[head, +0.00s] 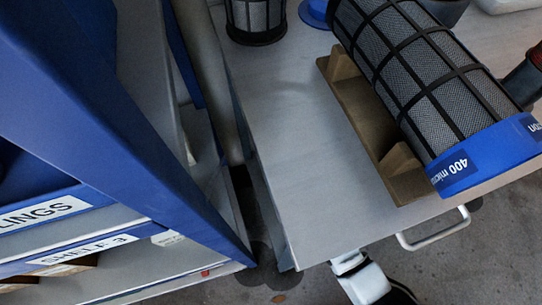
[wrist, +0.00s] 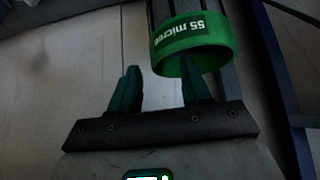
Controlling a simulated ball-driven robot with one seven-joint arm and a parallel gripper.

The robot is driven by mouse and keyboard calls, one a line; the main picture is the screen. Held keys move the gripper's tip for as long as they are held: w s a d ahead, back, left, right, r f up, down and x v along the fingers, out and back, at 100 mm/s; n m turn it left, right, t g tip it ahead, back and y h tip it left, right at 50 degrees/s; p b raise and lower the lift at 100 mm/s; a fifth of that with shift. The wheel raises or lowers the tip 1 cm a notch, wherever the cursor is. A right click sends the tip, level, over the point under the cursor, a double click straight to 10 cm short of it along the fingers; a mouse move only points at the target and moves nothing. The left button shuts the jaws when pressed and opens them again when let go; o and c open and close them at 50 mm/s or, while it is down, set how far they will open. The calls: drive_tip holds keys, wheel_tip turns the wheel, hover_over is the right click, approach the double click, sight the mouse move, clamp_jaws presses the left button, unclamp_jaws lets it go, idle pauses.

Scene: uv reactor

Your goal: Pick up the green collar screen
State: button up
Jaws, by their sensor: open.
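The green collar screen shows in the wrist view as a dark mesh cylinder with a green collar (wrist: 193,40) marked "55 micron". It is at the upper right, its top cut off by the frame edge. My gripper (wrist: 159,72) is open, its two dark green fingers pointing up the picture. The right finger overlaps the lower rim of the collar; the left finger is left of it, over bare surface. I cannot tell whether the right finger touches the collar. No green collar shows in the head view.
A large mesh screen with a blue "400 micron" collar (head: 484,157) lies on a brown cradle (head: 366,118) on a grey table (head: 285,130). Another dark mesh screen (head: 256,18) stands at the table's back. A blue shelf rack (head: 110,110) stands at left. The table's left-middle is clear.

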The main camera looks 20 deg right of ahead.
drive_tip(key=b+x, duration=0.3)
drive_tip(key=x, duration=0.3)
drive_tip(key=shift+w+f+b, duration=0.25)
drive_tip(key=shift+w+b, duration=0.1)
drive_tip(key=shift+d, duration=0.1)
clamp_jaws()
idle(0.4)
